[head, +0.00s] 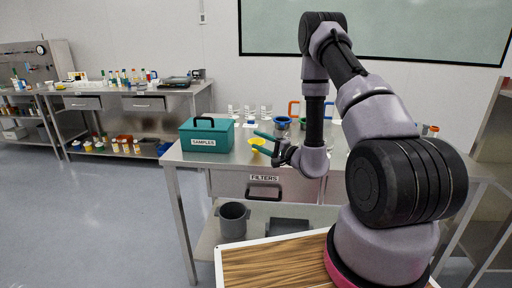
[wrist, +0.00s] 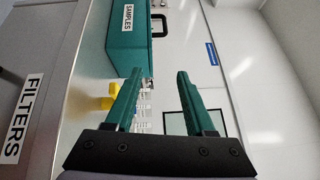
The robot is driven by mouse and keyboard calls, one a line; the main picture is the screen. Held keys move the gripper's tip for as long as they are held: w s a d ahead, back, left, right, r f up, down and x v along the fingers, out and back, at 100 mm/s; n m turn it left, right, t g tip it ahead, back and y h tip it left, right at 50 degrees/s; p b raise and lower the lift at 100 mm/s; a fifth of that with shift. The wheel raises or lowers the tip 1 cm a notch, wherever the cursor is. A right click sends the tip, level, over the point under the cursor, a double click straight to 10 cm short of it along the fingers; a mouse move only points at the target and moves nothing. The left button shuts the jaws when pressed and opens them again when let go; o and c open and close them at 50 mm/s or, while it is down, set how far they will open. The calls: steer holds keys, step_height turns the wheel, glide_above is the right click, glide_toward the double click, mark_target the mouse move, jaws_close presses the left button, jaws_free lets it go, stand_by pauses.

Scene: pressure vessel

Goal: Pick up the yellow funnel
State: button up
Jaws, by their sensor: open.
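The yellow funnel (head: 257,141) stands on the steel table just right of the teal box, partly covered by my gripper in the head view. It also shows in the wrist view (wrist: 97,103), left of my fingers and partly behind the left one. My gripper (head: 255,141) has two green fingers. It is open, with nothing between the fingers in the wrist view (wrist: 160,74). The fingers appear close to the funnel, but I cannot tell whether they touch it.
A teal box labelled SAMPLES (head: 207,135) stands left of the funnel. Glassware and a blue-grey container (head: 282,123) stand behind and right. A drawer labelled FILTERS (head: 263,187) is below the tabletop. A grey bin (head: 234,222) sits on the lower shelf.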

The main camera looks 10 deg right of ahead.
steer(key=d+f+h, duration=0.1)
steer(key=f, duration=0.1)
steer(key=d+f+m+t+h, duration=0.1)
steer(key=f, duration=0.2)
steer(key=d+f+h, duration=0.2)
steer(key=shift+w+d+f+t, duration=0.1)
steer(key=shift+w+f+t, duration=0.05)
steer(key=shift+w+t, duration=0.2)
steer(key=shift+m, duration=0.3)
steer(key=x, duration=1)
steer(key=shift+d, duration=0.1)
jaws_close()
